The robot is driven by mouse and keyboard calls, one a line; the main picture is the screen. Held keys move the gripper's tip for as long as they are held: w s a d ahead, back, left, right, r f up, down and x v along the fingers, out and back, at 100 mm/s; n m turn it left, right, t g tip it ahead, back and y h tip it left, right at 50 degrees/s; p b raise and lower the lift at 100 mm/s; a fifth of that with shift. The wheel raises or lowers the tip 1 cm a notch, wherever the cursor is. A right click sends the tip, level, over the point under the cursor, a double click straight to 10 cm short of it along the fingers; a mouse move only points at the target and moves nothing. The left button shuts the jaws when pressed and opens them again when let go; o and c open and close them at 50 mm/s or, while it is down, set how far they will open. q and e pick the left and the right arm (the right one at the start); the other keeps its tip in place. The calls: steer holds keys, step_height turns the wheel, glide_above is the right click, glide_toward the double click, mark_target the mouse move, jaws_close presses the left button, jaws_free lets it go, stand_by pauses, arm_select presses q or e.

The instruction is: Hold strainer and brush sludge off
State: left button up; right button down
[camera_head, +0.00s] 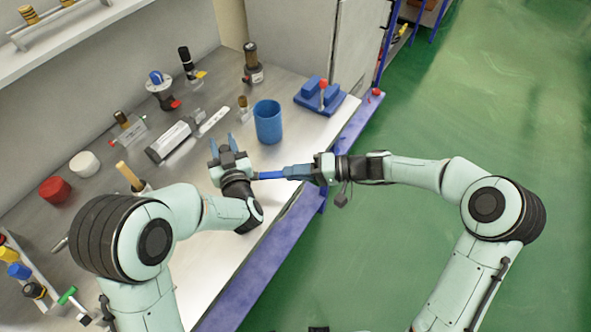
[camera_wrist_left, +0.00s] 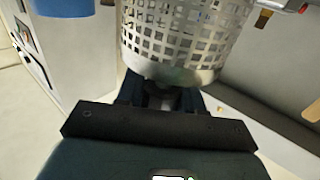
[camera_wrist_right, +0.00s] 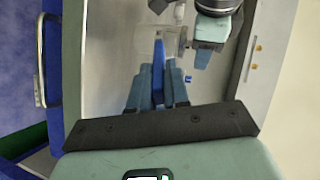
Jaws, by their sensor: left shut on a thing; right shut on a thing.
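The strainer (camera_wrist_left: 172,70) is a pale mesh basket with square holes, filling the upper middle of the left wrist view. My left gripper (camera_head: 222,143) is shut on it at its lower end; I cannot make the strainer out clearly in the head view. My right gripper (camera_head: 296,172) is shut on the brush (camera_head: 269,175), which has a blue handle and points left toward my left wrist. The brush handle (camera_wrist_right: 158,84) also shows between the fingers in the right wrist view. The bristles are hard to make out, and I cannot see clear sludge on the strainer.
A blue cup (camera_head: 268,124) stands on the bench (camera_head: 292,122) just beyond my left gripper. A blue stand (camera_head: 312,98) is farther right. Valves, a grey block (camera_head: 170,141), a red cap (camera_head: 55,190) and a white cap (camera_head: 84,164) lie left. Green floor is open at right.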

steer(key=shift+f, duration=0.4)
steer(key=shift+f, duration=0.15)
steer(key=shift+f, duration=0.45)
steer(key=shift+f, duration=0.15)
steer(key=shift+f, duration=0.45)
steer(key=s+d, duration=0.4)
steer(key=d, duration=0.1)
steer(key=shift+d, duration=0.2)
steer(key=shift+s, duration=0.1)
stand_by(0.8)
